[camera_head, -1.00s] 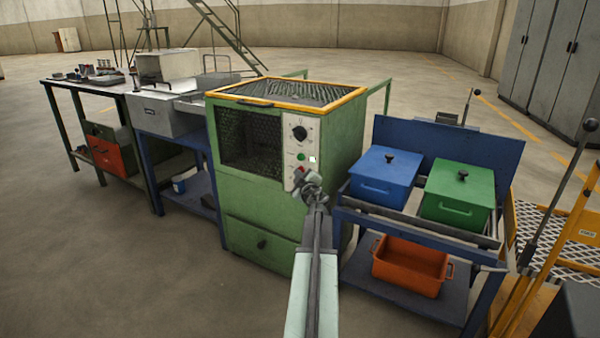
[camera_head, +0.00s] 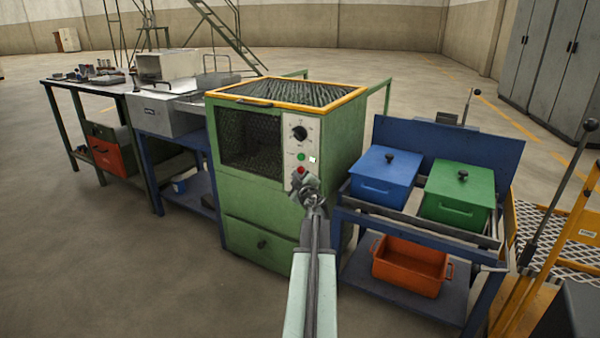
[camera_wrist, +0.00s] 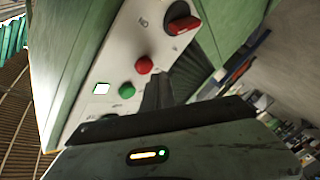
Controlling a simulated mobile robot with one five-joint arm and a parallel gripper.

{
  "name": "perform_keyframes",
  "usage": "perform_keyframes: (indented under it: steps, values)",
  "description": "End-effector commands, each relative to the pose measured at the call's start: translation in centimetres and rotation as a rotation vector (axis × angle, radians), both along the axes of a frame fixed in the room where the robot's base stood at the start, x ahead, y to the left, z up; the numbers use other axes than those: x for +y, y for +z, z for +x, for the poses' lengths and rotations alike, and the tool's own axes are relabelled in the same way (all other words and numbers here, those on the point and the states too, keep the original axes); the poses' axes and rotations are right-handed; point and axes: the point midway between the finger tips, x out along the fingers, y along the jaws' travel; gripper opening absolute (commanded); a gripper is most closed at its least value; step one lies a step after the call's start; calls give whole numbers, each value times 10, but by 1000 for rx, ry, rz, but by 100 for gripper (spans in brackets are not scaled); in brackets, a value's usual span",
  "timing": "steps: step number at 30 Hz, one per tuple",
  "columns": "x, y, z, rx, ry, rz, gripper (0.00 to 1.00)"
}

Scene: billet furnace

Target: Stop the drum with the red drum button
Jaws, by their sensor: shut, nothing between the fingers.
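The red drum button (camera_wrist: 144,64) is a round button on the pale control panel of the green drum machine (camera_head: 345,140). It also shows in the head view (camera_head: 301,170), just above my gripper. My gripper (camera_head: 309,188) is shut and empty in front of the panel's lower part. In the wrist view its dark fingers (camera_wrist: 158,88) point at the panel, with the tips just below and right of the red button. I cannot tell whether they touch the panel. A green button (camera_wrist: 126,90) sits beside the red one.
A red rotary switch (camera_wrist: 182,20) and a lit white square (camera_wrist: 101,88) share the panel. A black knob (camera_head: 300,132) is at its top. Right of the machine is a blue bench with a blue box (camera_head: 382,175) and a green box (camera_head: 458,192). Floor is clear at front left.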

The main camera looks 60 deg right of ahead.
Motion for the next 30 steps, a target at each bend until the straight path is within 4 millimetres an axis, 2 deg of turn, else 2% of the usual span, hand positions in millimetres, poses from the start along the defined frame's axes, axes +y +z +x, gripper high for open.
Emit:
perform_keyframes:
  steps: [7, 20, 30]
  values:
    - [7, 0, 0, 0, 0, 0, 0]
    - [49, 0, 0, 1, 1, -1, 0]
    - [50, 0, 0, 0, 0, 0, 0]
